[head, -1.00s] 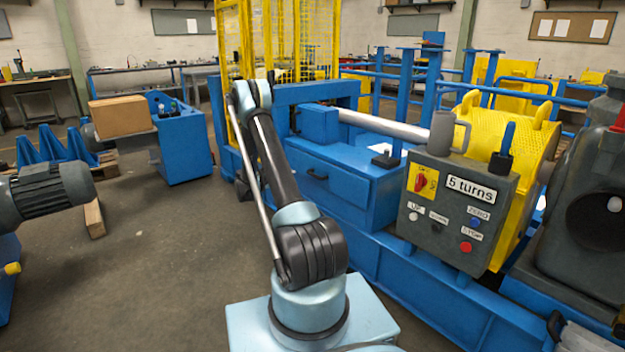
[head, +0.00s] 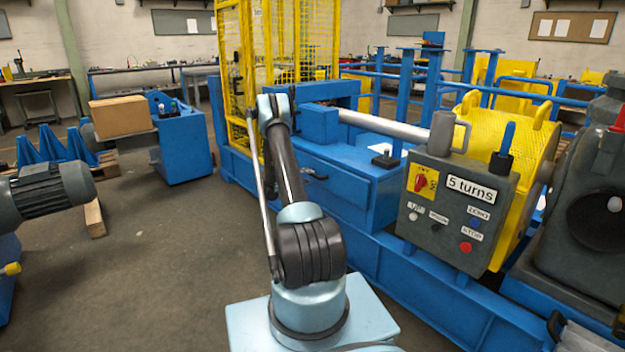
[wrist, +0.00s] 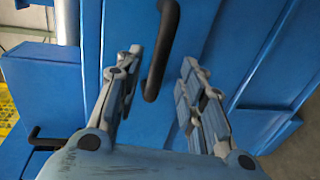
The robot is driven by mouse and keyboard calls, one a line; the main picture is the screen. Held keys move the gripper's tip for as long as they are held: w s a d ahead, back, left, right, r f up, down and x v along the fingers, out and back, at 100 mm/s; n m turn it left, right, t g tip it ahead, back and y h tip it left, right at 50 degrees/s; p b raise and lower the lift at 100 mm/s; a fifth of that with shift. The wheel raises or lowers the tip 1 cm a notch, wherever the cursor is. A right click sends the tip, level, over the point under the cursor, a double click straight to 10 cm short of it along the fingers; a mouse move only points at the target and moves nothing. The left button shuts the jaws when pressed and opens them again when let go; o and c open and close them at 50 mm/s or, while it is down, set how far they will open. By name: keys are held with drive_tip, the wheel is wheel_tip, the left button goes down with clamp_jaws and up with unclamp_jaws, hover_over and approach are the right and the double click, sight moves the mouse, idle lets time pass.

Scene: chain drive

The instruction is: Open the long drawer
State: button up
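The long drawer is a blue front in the blue machine, with a black bar handle (head: 316,175) just right of my arm in the head view. In the wrist view, a black bar handle (wrist: 160,50) on a blue panel appears between the fingers of my gripper (wrist: 160,62). The fingers are spread apart, one on each side of the handle, with gaps visible. I cannot tell how deep the handle sits between them. In the head view my gripper is hidden behind my arm.
A second black handle (wrist: 45,138) shows at the lower left of the wrist view. The grey control box (head: 455,210) stands right of the drawer. A yellow mesh guard (head: 285,50) rises behind my arm. Open floor (head: 170,260) lies to the left.

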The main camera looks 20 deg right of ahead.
sight(312, 175)
drive_tip(key=shift+x, duration=2.35)
clamp_jaws()
